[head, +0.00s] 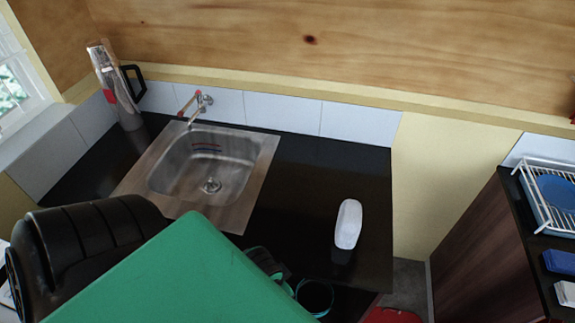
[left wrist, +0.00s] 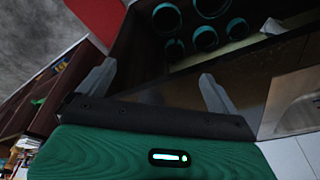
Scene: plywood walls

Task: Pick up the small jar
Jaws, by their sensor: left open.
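Several round containers with teal rims stand together in a dark recess in the left wrist view, one of them the larger container (left wrist: 210,8) and another a smaller one (left wrist: 174,48). I cannot tell which is the small jar. One dark, teal-rimmed container (head: 315,296) also shows in the head view, below the counter's front edge and partly hidden by my green arm. My left gripper (left wrist: 160,84) is open, its two fingers apart with nothing between them, and the containers lie beyond the fingertips. My right gripper is not in view.
A black counter (head: 310,180) holds a steel sink (head: 250,185) with a tap (head: 195,108), a tall jug-like item (head: 120,95) and a white oblong object (head: 348,224). A dish rack (head: 530,190) stands on the right cabinet. A red object (head: 392,315) is at the bottom.

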